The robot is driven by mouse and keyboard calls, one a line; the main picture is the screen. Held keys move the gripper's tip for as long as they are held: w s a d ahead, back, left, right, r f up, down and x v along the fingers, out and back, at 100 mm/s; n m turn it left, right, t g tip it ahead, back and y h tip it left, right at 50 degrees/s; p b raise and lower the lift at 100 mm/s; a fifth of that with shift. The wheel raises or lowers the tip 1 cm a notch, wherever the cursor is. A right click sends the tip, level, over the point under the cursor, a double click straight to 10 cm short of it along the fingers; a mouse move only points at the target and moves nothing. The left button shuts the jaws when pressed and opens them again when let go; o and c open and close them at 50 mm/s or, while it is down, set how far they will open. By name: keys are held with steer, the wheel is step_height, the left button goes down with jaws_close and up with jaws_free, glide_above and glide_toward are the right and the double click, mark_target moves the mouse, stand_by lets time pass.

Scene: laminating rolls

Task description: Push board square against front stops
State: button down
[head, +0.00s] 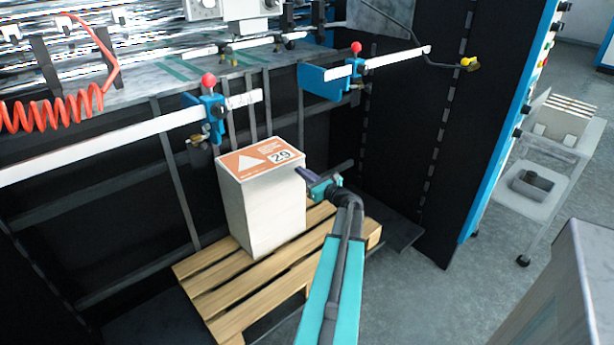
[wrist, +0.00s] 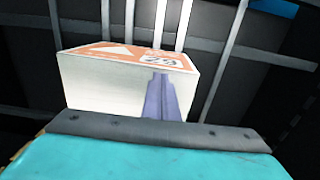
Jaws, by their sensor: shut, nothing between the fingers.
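A tall white stack of board (head: 265,205) with an orange printed top sheet marked 29 stands upright on a wooden pallet (head: 225,318). The stack also shows in the wrist view (wrist: 105,85), with its near face toward me. Upright grey bars (head: 266,103) rise close behind it, probably the front stops; whether the stack touches them I cannot tell. My gripper (head: 300,171) is at the stack's right side, near its top edge. Its purple fingers are shut and empty, and in the wrist view the fingertips (wrist: 160,75) overlap the near face. Contact is unclear.
Blue clamps with red knobs (head: 209,82) sit on white rails above the stack, at left and right. A dark machine side panel (head: 425,150) stands right of the pallet. A grey cart (head: 535,190) is farther right. Some pallet slats are bare in front.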

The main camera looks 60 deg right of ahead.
mark_target(288, 163)
steer(key=shift+x, duration=2.15)
steer(key=shift+w+d, duration=0.15)
steer(key=shift+w, duration=0.35)
steer(key=shift+s, duration=0.15)
steer(key=v, duration=0.6)
steer(key=shift+s+a, duration=0.25)
steer(key=shift+s, duration=0.1)
